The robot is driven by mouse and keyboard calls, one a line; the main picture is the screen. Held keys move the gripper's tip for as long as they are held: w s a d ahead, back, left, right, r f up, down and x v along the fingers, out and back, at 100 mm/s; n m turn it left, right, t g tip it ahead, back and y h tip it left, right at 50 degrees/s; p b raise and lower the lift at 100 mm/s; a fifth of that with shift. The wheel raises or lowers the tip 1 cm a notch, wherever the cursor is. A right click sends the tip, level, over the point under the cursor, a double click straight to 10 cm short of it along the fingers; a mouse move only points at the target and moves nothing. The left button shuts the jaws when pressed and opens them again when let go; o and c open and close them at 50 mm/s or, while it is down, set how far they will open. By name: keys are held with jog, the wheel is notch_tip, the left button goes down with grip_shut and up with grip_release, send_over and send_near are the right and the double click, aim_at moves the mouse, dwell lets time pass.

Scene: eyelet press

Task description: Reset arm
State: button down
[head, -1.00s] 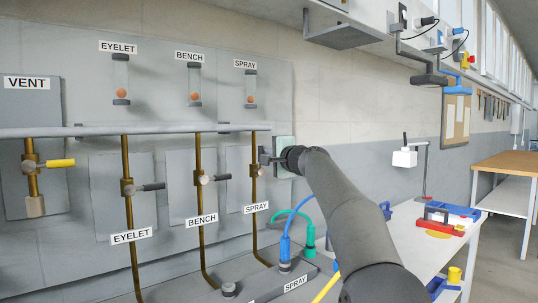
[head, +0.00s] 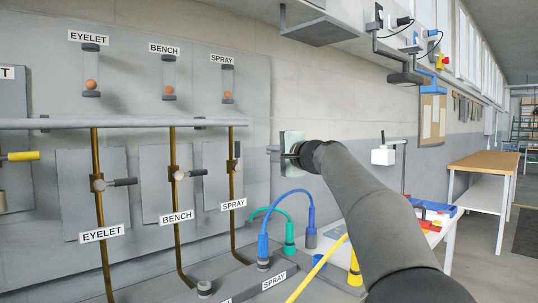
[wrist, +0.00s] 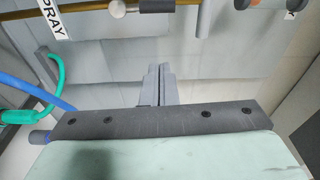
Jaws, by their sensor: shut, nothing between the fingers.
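My gripper (head: 274,154) is in front of the wall panel, to the right of the SPRAY valve and apart from it. Its fingers (wrist: 157,86) are together and empty, pointing at the bare grey panel in the wrist view. The SPRAY valve handle (head: 237,151) stands upright along its brass pipe; it also shows at the top of the wrist view (wrist: 155,6). The BENCH handle (head: 192,173) and EYELET handle (head: 122,182) point sideways to the right. My arm hides part of the bench behind it.
A blue hose (head: 286,197) and a green hose (head: 272,212) arch below my gripper. A yellow hose (head: 318,267) runs beside my arm. An overhead shelf (head: 321,30) juts out above. A wooden-topped table (head: 484,161) stands at the right.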

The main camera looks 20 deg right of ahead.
dwell(0.4)
jog(key=s+a+f+n+g+p, duration=0.6)
jog(key=s+a+f+g+p, duration=0.3)
jog(key=s+a+f, duration=0.35)
jog(key=s+f+n+g+h+p, duration=0.1)
jog(key=s+f, duration=0.4)
jog(key=s, duration=0.5)
jog(key=s+f+n+g+h+p, duration=0.2)
jog(key=s+f+n+g+p, duration=0.2)
jog(key=s, duration=0.6)
jog(key=s+d+f+n+g+h+p, duration=0.1)
jog(key=s+f+n+g+h+p, duration=0.1)
jog(key=s+f, duration=0.5)
jog(key=s+n+p, duration=0.1)
jog(key=s+p, duration=0.1)
jog(key=s, duration=0.2)
jog(key=shift+f+g, duration=0.2)
jog(key=shift+g, duration=0.2)
